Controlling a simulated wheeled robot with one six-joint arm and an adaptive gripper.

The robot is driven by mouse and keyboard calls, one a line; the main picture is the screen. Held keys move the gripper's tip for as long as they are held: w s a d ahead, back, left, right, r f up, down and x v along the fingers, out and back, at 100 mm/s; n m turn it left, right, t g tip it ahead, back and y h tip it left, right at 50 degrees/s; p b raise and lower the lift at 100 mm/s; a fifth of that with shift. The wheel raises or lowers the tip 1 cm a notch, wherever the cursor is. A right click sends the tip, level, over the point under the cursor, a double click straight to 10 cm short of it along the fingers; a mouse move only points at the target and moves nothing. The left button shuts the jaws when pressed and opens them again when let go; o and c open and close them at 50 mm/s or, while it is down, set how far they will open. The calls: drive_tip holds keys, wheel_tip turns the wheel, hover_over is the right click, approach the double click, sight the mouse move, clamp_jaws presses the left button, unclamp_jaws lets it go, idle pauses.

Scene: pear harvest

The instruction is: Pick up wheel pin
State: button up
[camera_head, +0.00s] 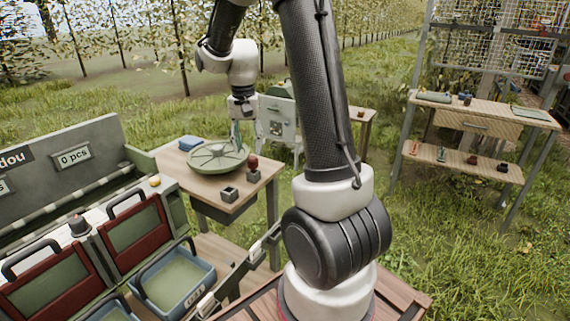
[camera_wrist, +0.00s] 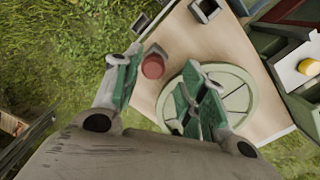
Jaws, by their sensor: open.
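A red round-topped piece (camera_head: 253,162), which may be the wheel pin, stands at the right of the green spoked wheel (camera_head: 205,158) on the wooden table. In the wrist view the red piece (camera_wrist: 153,66) shows beside the left finger, in the gap between the fingers, with no clear contact. The pale green wheel (camera_wrist: 238,96) lies partly behind the right finger. My gripper (camera_head: 237,138) is open above the wheel; its green-padded fingers (camera_wrist: 164,68) are spread and hold nothing. The lower part of the red piece is hard to make out.
Small grey square holders (camera_head: 229,194) stand at the table's front edge. A blue item (camera_head: 190,143) lies at its back left. A green sorting stand (camera_head: 90,160) with red-framed bins is at the left. Wooden shelves (camera_head: 480,112) stand on the grass at the right.

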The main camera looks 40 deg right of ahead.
sight(252, 157)
drive_tip(key=shift+w+d+r+m, duration=0.25)
drive_tip(key=shift+d+r+m, duration=0.2)
drive_tip(key=shift+m, duration=0.75)
drive_tip(key=shift+d+f, duration=0.15)
drive_tip(key=shift+f, duration=0.05)
wheel_tip(252, 157, down, 7)
drive_tip(key=shift+d+f, duration=0.1)
drive_tip(key=shift+f, duration=0.1)
drive_tip(key=c, duration=0.8)
